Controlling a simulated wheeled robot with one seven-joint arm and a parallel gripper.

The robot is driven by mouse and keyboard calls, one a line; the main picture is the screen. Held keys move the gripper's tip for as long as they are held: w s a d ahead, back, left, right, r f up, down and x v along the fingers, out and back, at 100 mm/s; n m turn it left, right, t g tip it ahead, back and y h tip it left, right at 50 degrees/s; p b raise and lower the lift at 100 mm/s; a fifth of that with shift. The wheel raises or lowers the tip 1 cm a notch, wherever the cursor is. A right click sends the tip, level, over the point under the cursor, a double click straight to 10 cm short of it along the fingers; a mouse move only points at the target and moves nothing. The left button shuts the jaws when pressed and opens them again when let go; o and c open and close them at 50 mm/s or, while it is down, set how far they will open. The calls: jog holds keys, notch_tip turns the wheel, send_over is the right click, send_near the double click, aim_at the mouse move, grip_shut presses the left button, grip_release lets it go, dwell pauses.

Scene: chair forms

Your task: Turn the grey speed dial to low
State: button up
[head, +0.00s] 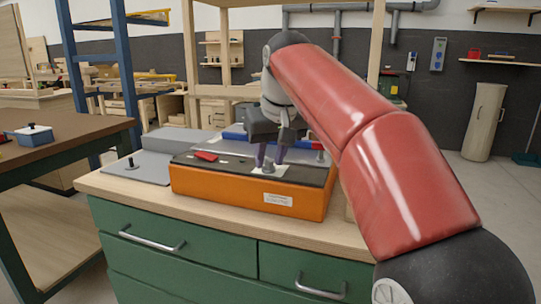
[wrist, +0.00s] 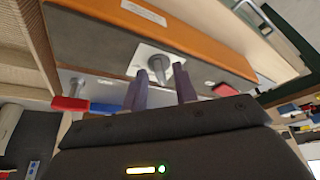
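An orange machine box (head: 225,190) with a dark top sits on the wooden bench top. The grey speed dial (wrist: 157,66) is a small knob on a white plate (wrist: 148,57) on that dark top. The dial also shows in the head view (head: 268,168), low between my fingers. My gripper (head: 271,160) points down over the plate. In the wrist view my gripper (wrist: 161,76) has its two purple-grey fingers apart, with the dial between and just beyond their tips. I cannot tell whether a finger touches it. The dial's setting marks are too small to read.
A red switch (head: 206,156) lies on the box top, left of the dial. A grey plate with a black knob (head: 131,165) is on the bench at left. Red and blue parts (wrist: 104,108) stand behind the box. A brown table (head: 60,150) stands further left.

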grip_shut()
jog(key=shift+r, duration=0.1)
jog(key=shift+d+r+n+p, duration=0.1)
jog(key=shift+n+p, duration=0.3)
jog(key=shift+p, duration=0.3)
jog(key=shift+f+n+y+p, duration=0.2)
jog(key=shift+n+y+p, duration=0.2)
jog(key=shift+n, duration=0.2)
jog(key=shift+o, duration=0.7)
grip_release()
